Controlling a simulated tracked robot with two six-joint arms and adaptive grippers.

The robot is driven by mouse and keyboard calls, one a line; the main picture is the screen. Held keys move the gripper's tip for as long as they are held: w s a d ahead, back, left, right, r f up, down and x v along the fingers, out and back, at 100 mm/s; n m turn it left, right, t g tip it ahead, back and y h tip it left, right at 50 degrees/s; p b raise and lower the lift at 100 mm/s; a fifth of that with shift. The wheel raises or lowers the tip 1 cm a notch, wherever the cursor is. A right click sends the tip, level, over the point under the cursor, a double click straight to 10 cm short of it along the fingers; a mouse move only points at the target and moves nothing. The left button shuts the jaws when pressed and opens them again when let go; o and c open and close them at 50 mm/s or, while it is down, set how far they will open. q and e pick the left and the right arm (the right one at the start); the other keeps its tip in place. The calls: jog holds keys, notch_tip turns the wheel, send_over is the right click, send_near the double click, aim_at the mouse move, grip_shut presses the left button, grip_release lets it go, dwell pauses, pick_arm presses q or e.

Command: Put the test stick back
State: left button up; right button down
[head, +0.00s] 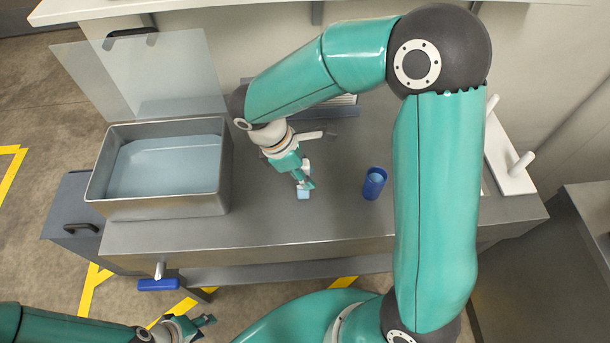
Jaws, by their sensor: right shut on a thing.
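My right gripper (306,184) reaches down over the steel table between the basin and the blue cup. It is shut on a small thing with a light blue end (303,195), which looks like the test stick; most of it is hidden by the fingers. I cannot tell whether its lower end touches the table. A dark blue cup (373,188) with a lighter blue inside stands to the right of the gripper, apart from it. My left gripper (207,327) is low at the bottom left, in front of the table, and looks open and empty.
A steel basin (160,209) of pale blue liquid stands on the left of the table (270,235), with a clear panel (150,70) behind it. A white rack with pegs (512,175) is at the right. A blue object (158,285) is below the front edge.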

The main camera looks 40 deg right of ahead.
jog(key=shift+f, duration=0.75)
jog(key=c, duration=0.9)
grip_release()
jog(key=shift+f, duration=0.1)
jog(key=v, duration=1.2)
jog(key=shift+d, duration=0.1)
